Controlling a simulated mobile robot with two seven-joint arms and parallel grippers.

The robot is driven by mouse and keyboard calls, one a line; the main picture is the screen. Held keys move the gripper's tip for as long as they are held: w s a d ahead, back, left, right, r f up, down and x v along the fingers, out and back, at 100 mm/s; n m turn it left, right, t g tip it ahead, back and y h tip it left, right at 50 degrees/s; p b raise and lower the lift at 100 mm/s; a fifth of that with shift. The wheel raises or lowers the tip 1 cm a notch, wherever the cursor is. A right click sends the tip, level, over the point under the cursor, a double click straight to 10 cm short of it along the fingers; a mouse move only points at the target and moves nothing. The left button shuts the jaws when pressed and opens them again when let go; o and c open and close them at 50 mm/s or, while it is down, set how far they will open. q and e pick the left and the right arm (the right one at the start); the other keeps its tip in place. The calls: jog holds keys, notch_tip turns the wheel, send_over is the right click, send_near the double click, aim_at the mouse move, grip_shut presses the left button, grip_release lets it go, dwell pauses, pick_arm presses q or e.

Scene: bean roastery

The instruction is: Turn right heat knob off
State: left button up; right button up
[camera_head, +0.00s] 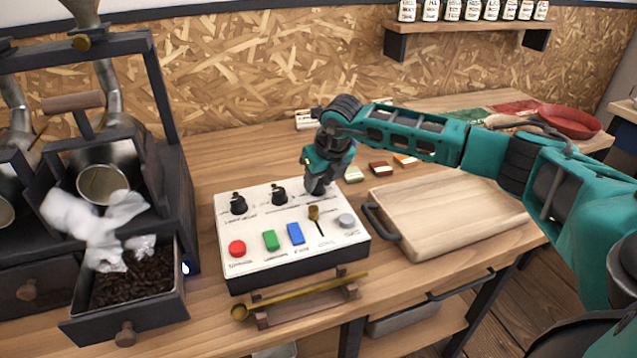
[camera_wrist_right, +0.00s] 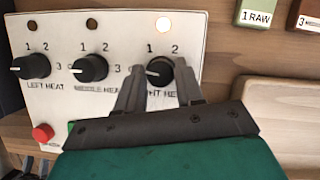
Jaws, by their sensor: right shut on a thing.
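The white control panel (camera_head: 288,260) stands on the wooden bench. In the right wrist view its right heat knob (camera_wrist_right: 157,70) is black and round, with marks 1 and 2 visible above it. My right gripper (camera_head: 318,186) comes down on the panel's back right corner and hides that knob in the head view. In the right wrist view its two fingers (camera_wrist_right: 161,80) are shut on the knob, one on each side. The indicator light (camera_wrist_right: 159,39) above this knob is lit. The knob's exact pointer setting is hidden. My left gripper is not in view.
The middle heat knob (camera_wrist_right: 89,68) and left heat knob (camera_wrist_right: 31,65) sit left of it, under dark indicators. Coloured buttons, including a red one (camera_head: 237,248), and a brass lever (camera_head: 314,213) are nearby. A wooden tray (camera_head: 450,215) lies right; the roaster drawer (camera_head: 130,308) stands open left.

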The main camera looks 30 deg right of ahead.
jog(key=shift+n+y, duration=0.4)
jog(key=shift+n, duration=0.6)
jog(key=shift+b, duration=0.3)
jog(key=o, duration=1)
jog(key=a+v, duration=0.1)
jog(key=v, duration=1.2)
jog(key=shift+d, duration=0.5)
jog(key=shift+w, duration=0.1)
